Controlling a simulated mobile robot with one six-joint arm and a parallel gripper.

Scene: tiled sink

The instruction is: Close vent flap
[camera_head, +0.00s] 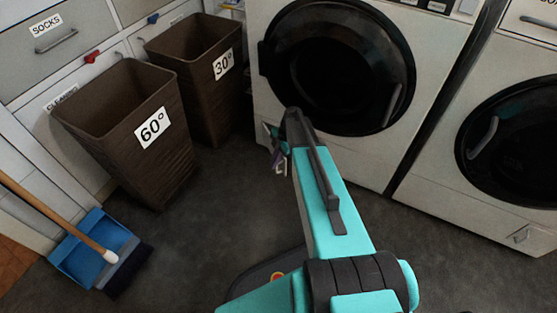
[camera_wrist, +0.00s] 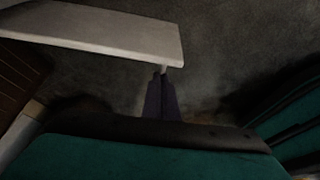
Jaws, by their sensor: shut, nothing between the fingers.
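A pale flat panel (camera_wrist: 110,32) sticks out across the upper left of the wrist view, above the dark floor. It looks like an open flap, but I cannot be sure it is the vent flap. My gripper (camera_wrist: 159,73) is shut and empty, with its tips at the panel's lower right edge; I cannot tell whether they touch. In the head view my gripper (camera_head: 280,163) is low by the left front corner of the middle washing machine (camera_head: 300,137), partly hidden by my arm. The machine's lower front is also partly hidden.
Two brown bins, marked 60° (camera_head: 130,150) and 30° (camera_head: 200,95), stand to the left. A blue dustpan (camera_head: 85,250) and a broom (camera_head: 60,215) are at lower left. A second machine (camera_head: 500,215) stands at right. Dark floor (camera_head: 225,210) is clear between bins and arm.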

